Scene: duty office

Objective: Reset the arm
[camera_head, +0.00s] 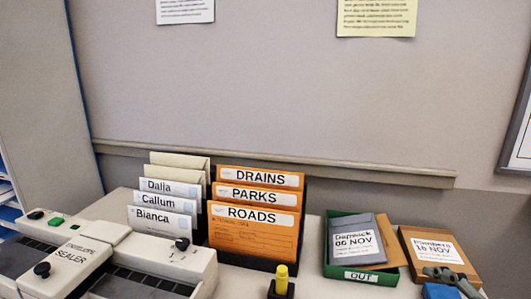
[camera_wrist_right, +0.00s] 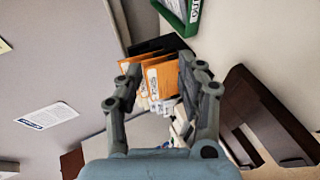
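My right gripper (camera_wrist_right: 160,78) is open in the wrist view, with its two fingers spread and nothing between them. Orange folders (camera_wrist_right: 160,72) show beyond the fingertips, some distance away. In the head view the grey fingers of my right gripper (camera_head: 452,278) show at the lower right, in front of the brown box (camera_head: 438,250) labelled "Plumbers 16 NOV". My left gripper is not in either view.
Orange folders (camera_head: 255,218) and white envelopes (camera_head: 160,215) stand in a rack. A green OUT tray (camera_head: 361,276) holds a grey packet (camera_head: 355,241). An envelope sealer (camera_head: 75,255) is at left. A yellow-topped item (camera_head: 281,278) stands at the front. The wall rises behind.

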